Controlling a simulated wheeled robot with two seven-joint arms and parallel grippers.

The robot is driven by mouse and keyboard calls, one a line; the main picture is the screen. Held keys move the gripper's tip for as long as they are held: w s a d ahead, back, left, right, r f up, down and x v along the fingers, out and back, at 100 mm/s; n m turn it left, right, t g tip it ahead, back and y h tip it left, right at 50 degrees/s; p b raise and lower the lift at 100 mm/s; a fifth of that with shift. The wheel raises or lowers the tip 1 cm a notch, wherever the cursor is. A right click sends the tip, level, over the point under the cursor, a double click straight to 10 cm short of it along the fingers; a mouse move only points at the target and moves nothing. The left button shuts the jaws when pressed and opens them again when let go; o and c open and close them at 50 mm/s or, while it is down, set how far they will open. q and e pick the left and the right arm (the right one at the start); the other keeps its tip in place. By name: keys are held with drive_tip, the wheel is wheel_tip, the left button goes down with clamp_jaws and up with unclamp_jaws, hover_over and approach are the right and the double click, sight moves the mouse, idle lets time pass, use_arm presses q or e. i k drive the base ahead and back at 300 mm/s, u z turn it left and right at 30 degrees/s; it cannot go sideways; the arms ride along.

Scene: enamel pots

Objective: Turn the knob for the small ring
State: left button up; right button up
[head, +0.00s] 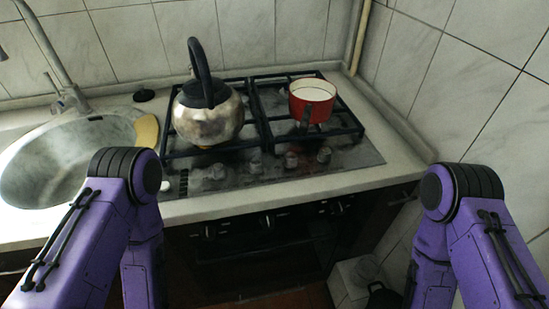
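A gas hob (355,154) with black grates is set in the worktop. A row of hob knobs (255,165) runs along its front edge, with the rightmost knob (323,155) below the red pot. I cannot tell which knob belongs to the small ring, nor how far any is turned. A steel kettle (208,120) with a black handle stands on the left grate. A red enamel pot (318,108) with a pale inside stands on the right grate. Both my purple arms show at the lower left and lower right, but neither gripper is in view.
A round sink (40,165) with a tap (60,95) is at the left. Below the worktop edge (285,197) is a dark oven front with its own knobs (266,222). Tiled walls close off the back and right. The worktop right of the hob is clear.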

sight(289, 163)
drive_tip(key=z, duration=0.95)
drive_tip(key=k, duration=0.65)
drive_tip(key=z, duration=0.15)
